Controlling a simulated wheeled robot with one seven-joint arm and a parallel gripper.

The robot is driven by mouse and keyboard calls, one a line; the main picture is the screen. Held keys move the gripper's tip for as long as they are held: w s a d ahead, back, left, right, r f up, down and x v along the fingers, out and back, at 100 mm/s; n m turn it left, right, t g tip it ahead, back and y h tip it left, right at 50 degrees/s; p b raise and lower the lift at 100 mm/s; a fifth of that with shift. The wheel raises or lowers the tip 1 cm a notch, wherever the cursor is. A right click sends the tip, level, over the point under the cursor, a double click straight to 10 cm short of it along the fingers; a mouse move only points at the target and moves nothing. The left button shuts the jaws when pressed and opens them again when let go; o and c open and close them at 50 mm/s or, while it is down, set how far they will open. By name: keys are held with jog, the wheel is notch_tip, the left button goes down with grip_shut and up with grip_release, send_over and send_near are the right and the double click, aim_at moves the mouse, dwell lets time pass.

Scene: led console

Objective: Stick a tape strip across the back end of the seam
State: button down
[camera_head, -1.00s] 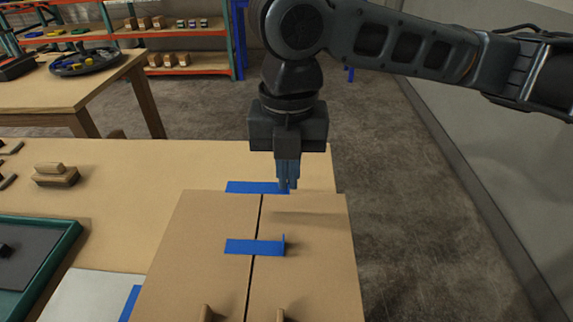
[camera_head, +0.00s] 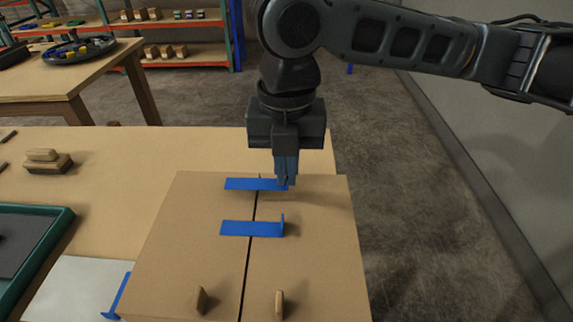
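The cardboard box (camera_head: 190,235) has a dark seam (camera_head: 247,265) running from back to front across its top. A blue tape strip (camera_head: 245,184) spans the seam close to the box's back edge. My gripper (camera_head: 287,183) points down with its fingers shut on that strip's right end. Whether the strip touches the cardboard is hard to tell. A second blue strip (camera_head: 250,229) lies across the middle of the seam, with its right end turned up.
Two small wooden knobs (camera_head: 201,300) (camera_head: 279,304) stand on the box near its front. Another blue strip (camera_head: 119,297) is at the edge of a pale sheet (camera_head: 80,285). A green-rimmed tray (camera_head: 62,225) and wooden blocks (camera_head: 47,161) are at left.

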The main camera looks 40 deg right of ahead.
jog(key=shift+f+b, duration=0.7)
jog(key=shift+f, duration=0.25)
dwell(1.1)
jog(key=c, duration=1.2)
grip_release()
jog(key=shift+c, duration=0.2)
notch_tip(320, 180, up, 8)
jog(key=shift+f, duration=0.1)
